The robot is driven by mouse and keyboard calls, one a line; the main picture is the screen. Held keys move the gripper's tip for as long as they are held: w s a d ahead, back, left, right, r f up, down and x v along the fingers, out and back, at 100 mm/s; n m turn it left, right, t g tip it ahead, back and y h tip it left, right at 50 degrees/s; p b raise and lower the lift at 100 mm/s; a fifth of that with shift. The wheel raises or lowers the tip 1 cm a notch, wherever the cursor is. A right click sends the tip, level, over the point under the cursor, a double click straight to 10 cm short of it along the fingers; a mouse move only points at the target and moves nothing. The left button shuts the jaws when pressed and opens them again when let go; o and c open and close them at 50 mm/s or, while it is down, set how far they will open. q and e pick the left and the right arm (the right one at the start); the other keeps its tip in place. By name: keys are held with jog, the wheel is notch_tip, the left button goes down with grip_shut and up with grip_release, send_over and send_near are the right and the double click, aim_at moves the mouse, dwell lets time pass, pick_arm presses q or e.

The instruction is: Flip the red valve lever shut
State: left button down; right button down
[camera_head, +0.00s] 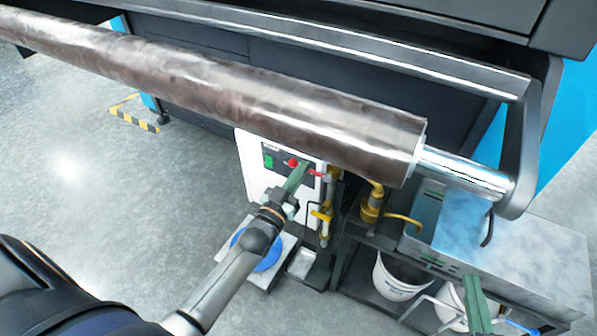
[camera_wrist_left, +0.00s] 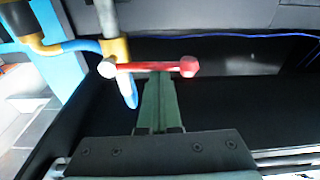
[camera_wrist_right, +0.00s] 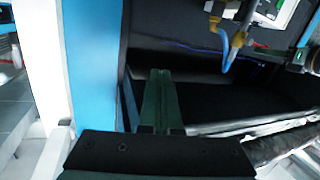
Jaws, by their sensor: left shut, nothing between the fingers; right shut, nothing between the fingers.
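The red valve lever (camera_head: 317,173) shows at the right edge of the white control box, just past my left fingertips. In the left wrist view the lever (camera_wrist_left: 150,67) lies crosswise, with a pale hub at its left end and a red knob at its right end. My left gripper (camera_head: 302,168) is shut and empty. My right gripper (camera_head: 473,280) is shut and empty at the lower right, over the rack, away from the lever.
A large dark roll (camera_head: 230,88) crosses above the work spot. The white control box (camera_head: 258,165) has a green and a red button. Brass pipes (camera_head: 372,205) stand right of the lever. A metal box (camera_head: 520,255) and white bucket (camera_head: 395,280) are on the rack. Open floor lies left.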

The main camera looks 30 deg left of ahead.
pick_arm(q)
jog(key=shift+r, duration=0.1)
